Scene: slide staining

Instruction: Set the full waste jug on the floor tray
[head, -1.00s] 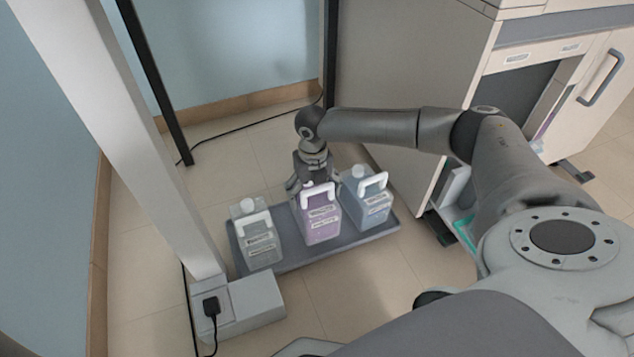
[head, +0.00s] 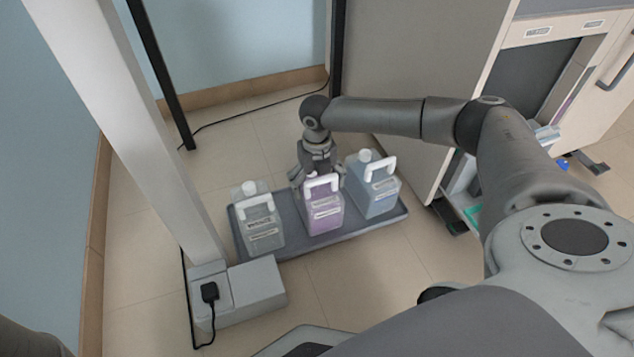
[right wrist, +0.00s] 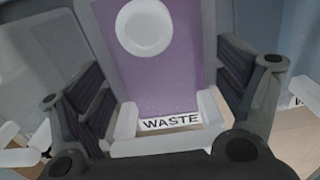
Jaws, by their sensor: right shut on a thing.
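The purple waste jug (head: 324,212) with a white handle stands between two other jugs, and its base appears to be on the grey floor tray (head: 292,245). My right gripper (head: 318,180) reaches down over its top from behind and is shut on it. In the right wrist view the jug's purple body (right wrist: 175,75), white round cap and a label reading WASTE show between the two fingers (right wrist: 165,110). The gripper hides part of the jug's top in the head view. My left gripper is out of view.
A clear grey jug (head: 260,222) stands at the tray's left end and a blue jug (head: 373,190) at its right end, both close by. A white post with a base box (head: 240,292) stands at left. A cabinet (head: 425,90) rises behind right.

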